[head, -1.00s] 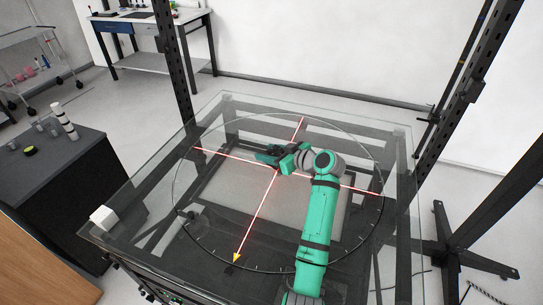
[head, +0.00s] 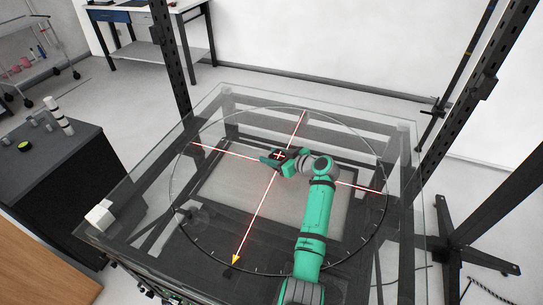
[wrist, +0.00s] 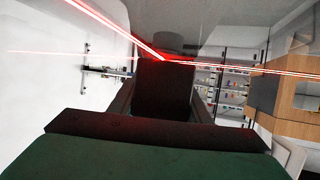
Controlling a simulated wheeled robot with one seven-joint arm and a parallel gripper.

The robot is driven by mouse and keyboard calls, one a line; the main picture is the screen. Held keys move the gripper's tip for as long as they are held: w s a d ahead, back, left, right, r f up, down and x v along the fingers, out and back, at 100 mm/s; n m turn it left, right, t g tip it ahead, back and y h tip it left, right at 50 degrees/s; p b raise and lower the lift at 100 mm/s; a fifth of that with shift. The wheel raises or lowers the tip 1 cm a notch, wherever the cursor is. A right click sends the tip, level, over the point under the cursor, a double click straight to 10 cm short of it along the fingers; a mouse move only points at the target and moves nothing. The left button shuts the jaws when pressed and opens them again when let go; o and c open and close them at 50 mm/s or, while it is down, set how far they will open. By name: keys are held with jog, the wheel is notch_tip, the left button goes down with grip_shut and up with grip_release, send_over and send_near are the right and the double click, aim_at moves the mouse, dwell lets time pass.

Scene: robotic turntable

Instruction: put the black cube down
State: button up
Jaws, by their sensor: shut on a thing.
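My gripper (head: 277,158) is near the middle of the glass turntable (head: 225,215), close to where the red lines cross. It is shut on the black cube (head: 279,154), which is small and partly hidden by the fingers in the head view. A small red cross of light falls on the cube. In the wrist view the black cube (wrist: 165,88) sits between the two dark fingers, with red light along its top edge. I cannot tell whether its underside touches the glass.
A white cube (head: 99,217) sits at the glass table's left front corner. A dark cabinet (head: 45,170) with small items stands at left. Dark uprights (head: 172,60) flank the table. The glass around my gripper looks clear.

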jog(key=shift+f, duration=0.1)
jog(key=o, duration=1.1)
jog(key=shift+o, duration=0.2)
